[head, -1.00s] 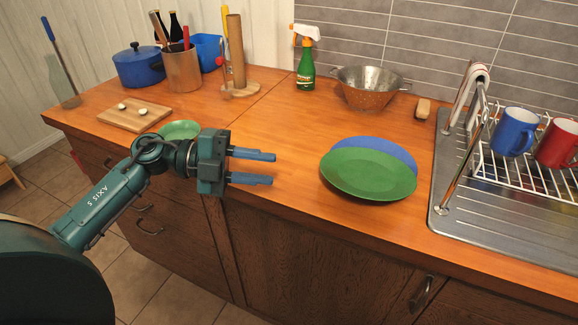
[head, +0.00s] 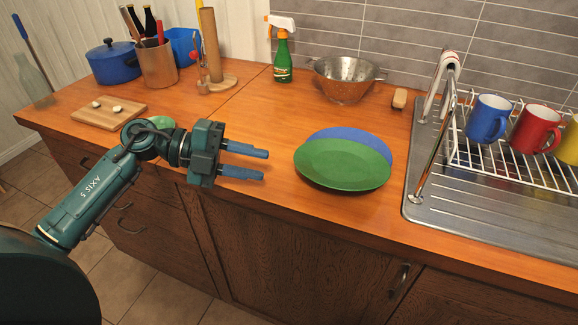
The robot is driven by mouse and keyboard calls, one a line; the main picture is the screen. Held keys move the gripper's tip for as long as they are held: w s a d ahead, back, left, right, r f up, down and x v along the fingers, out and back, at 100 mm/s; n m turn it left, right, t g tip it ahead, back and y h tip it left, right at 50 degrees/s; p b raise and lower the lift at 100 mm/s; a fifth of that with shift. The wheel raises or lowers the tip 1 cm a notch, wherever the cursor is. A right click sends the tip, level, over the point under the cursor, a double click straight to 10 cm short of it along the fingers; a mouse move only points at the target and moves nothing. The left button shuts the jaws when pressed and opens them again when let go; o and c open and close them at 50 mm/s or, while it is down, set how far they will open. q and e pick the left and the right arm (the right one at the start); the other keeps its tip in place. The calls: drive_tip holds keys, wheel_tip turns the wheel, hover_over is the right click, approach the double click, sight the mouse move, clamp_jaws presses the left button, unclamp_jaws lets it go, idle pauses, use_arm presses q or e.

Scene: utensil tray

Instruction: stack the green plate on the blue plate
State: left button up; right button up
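The green plate (head: 342,165) lies on the wooden counter near its front edge, in the middle of the head view. It overlaps the blue plate (head: 378,142), which shows only as a rim behind it at the back and right. The green plate is offset toward the front, not centred on the blue one. My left gripper (head: 252,164) is left of the plates, its two blue fingers apart with nothing between them. The fingertips point at the green plate and do not touch it. My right gripper is not in view.
A dish rack (head: 515,168) with mugs stands on the steel drainer (head: 450,212) at the right. A colander (head: 344,82) and a spray bottle (head: 282,58) stand behind. A small green dish (head: 161,122) is partly hidden behind my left arm. The counter between colander and plates is clear.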

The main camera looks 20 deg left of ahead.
sight(307, 174)
use_arm(q)
drive_tip(key=p+x, duration=0.1)
drive_tip(key=x, duration=0.9)
drive_tip(key=shift+w+d, duration=0.2)
drive_tip(key=shift+d, duration=0.1)
clamp_jaws()
